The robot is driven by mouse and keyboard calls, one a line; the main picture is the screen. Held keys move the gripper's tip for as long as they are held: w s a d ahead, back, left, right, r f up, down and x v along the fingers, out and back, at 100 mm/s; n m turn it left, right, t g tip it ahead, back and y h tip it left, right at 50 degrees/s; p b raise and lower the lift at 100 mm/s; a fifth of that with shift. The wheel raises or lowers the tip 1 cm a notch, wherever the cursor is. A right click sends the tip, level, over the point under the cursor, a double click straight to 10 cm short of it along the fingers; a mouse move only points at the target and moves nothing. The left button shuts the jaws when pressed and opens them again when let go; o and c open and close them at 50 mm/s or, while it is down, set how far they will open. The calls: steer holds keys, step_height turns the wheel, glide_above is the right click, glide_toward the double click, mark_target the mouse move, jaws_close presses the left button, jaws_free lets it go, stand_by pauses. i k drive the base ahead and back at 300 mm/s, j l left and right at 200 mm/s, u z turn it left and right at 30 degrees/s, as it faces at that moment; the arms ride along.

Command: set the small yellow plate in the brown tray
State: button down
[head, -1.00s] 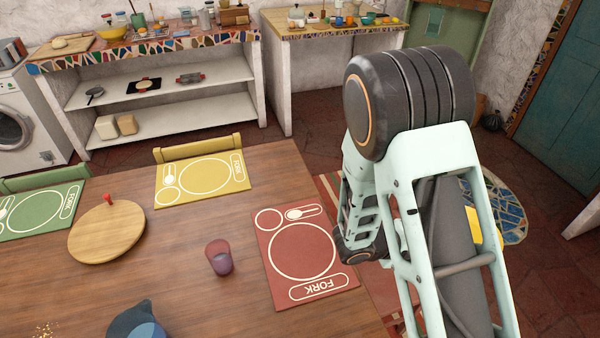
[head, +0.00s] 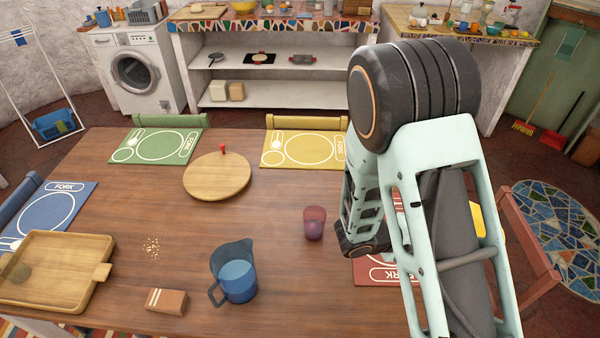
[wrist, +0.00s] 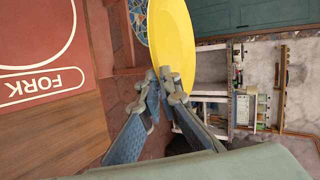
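The small yellow plate (wrist: 172,35) is in my gripper (wrist: 163,90) in the wrist view. The two fingers are closed on its rim, and it stands edgewise off the fingertips. In the head view only a sliver of the yellow plate (head: 477,220) shows past my arm, beyond the table's right side; the gripper itself is hidden there. The brown wooden tray (head: 62,278) lies at the table's left front corner in the head view, far from my gripper. A small roundish thing sits at the tray's left end.
A blue jug (head: 236,281), a small brown-and-white box (head: 166,301), a purple cup (head: 314,224) and a round wooden board (head: 217,178) stand on the table. Crumbs (head: 152,247) lie near the tray. A red chair (head: 530,245) is at the right.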

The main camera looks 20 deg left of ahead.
mark_target(70, 271)
steer(key=k+j+u, duration=0.2)
steer(key=j, duration=0.45)
steer(key=j+u, duration=0.2)
steer(key=j, duration=0.4)
steer(key=k+j+u, duration=0.2)
steer(key=j, duration=3.05)
steer(key=k+u, duration=0.05)
steer(key=k, duration=0.05)
